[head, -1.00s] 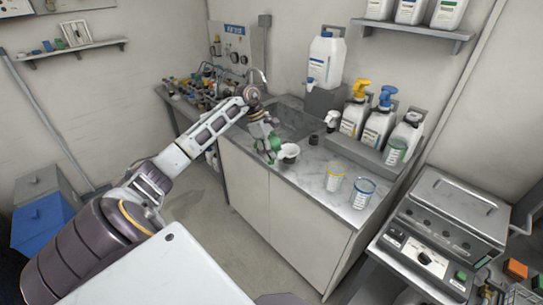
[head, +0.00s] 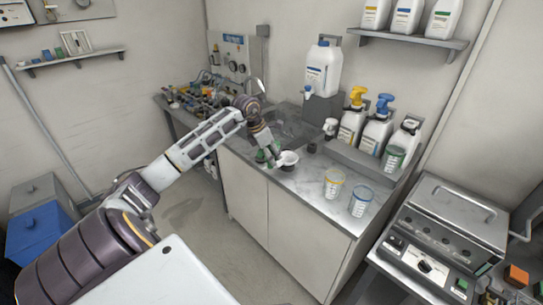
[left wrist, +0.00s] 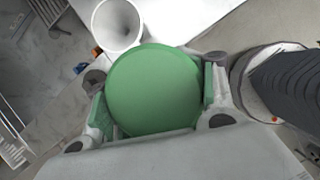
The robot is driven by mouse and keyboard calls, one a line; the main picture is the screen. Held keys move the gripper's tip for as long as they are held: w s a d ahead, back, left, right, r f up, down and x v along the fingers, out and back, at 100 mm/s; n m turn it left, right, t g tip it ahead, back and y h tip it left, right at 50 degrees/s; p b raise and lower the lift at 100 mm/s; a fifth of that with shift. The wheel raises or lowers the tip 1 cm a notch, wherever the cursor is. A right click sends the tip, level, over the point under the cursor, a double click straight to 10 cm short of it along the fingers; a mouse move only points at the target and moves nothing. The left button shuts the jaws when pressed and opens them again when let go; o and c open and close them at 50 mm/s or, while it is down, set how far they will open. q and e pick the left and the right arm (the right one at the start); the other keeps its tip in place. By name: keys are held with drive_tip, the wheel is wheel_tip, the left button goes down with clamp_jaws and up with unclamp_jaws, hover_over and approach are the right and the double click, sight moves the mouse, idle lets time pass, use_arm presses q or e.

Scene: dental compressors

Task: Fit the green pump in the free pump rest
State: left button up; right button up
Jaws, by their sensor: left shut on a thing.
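The green pump's round green top (left wrist: 155,90) fills the middle of the left wrist view. My left gripper (left wrist: 155,100) is shut on it, one finger on each side. In the head view, my left gripper (head: 268,158) is over the counter beside the sink, with a bit of the green pump (head: 262,155) showing; its lower part is hidden. A small dark round holder (head: 312,147) stands on the counter to the right; I cannot tell whether it is the free pump rest. My right gripper is not in view.
A white funnel-like cup (head: 288,159) stands close right of my left gripper. Two clear cups, yellow-rimmed (head: 334,181) and blue-rimmed (head: 362,200), stand near the counter's front. Bottles with yellow (head: 352,125) and blue (head: 376,130) pumps stand behind. The counter's middle (head: 310,178) is clear.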

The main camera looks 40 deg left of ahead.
use_arm(q)
drive_tip(key=shift+w+r+n+y, duration=0.1)
drive_tip(key=shift+n+y, duration=0.35)
drive_tip(key=shift+n, duration=0.7)
drive_tip(key=shift+w+n+y, duration=0.1)
drive_tip(key=shift+n+y, duration=0.35)
drive_tip(key=shift+n, duration=0.7)
drive_tip(key=shift+n, duration=0.5)
